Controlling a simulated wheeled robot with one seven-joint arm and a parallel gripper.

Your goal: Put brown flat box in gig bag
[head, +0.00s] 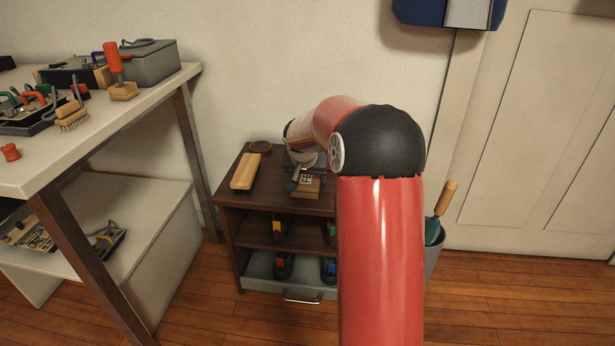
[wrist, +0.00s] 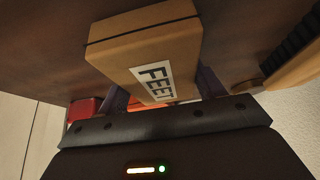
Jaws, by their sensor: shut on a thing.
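The brown flat box (head: 310,188) is at the front of the dark cabinet top in the head view, partly hidden by my gripper (head: 298,176). I cannot make out a gig bag in either view.
The small dark cabinet (head: 230,196) holds several dark items on its shelves and a grey drawer below. A cluttered workbench (head: 105,135) stands left; a bin (head: 433,255) stands right.

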